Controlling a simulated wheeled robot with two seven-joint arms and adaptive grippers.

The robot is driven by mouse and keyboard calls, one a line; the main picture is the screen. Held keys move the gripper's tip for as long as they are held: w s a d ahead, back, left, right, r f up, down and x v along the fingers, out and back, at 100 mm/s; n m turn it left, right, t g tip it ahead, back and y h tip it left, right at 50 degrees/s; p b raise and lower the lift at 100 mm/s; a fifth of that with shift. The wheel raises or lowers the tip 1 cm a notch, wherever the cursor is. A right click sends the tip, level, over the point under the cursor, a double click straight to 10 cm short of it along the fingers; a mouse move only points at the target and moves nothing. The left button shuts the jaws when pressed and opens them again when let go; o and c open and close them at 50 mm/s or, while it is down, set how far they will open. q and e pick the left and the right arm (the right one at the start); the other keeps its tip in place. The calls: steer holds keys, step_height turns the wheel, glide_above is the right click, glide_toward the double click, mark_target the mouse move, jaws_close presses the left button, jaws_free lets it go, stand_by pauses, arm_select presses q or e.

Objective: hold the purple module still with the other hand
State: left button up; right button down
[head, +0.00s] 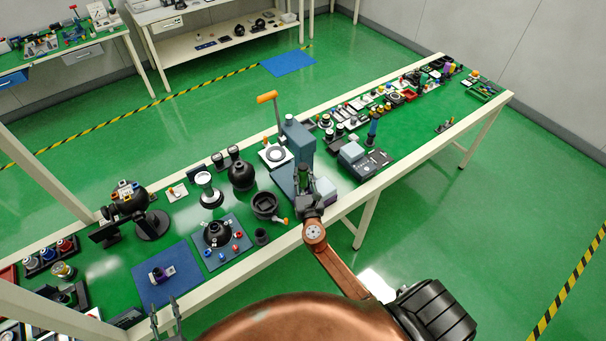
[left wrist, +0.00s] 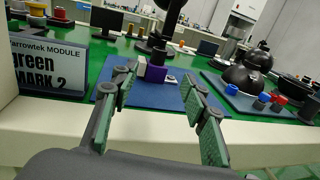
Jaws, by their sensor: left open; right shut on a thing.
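The purple module (head: 161,274) lies on a blue mat (head: 180,258) at the near left of the bench. In the left wrist view the purple and white module (left wrist: 156,73) stands on the mat, beyond and between my fingertips. My left gripper (head: 165,309) is open and empty, short of the mat and apart from the module. Its two green-padded fingers also show in the left wrist view (left wrist: 158,86). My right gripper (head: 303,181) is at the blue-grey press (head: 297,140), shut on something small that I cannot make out.
A second blue mat (head: 232,248) holds a black dome and several red and blue caps, right of the module. A monitor (head: 103,235) stands behind the mat. In the left wrist view a sign (left wrist: 47,62) stands at the left. The bench's pale front edge (left wrist: 75,140) lies under my left fingers.

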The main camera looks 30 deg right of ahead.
mark_target(158, 275)
arm_select(q)
steer(key=w, duration=0.7)
steer(key=w+d, duration=0.1)
steer(key=w, duration=0.3)
steer(key=shift+w, duration=0.3)
steer(key=shift+c, duration=0.7)
jaws_close()
steer(key=shift+d, duration=0.1)
stand_by(0.3)
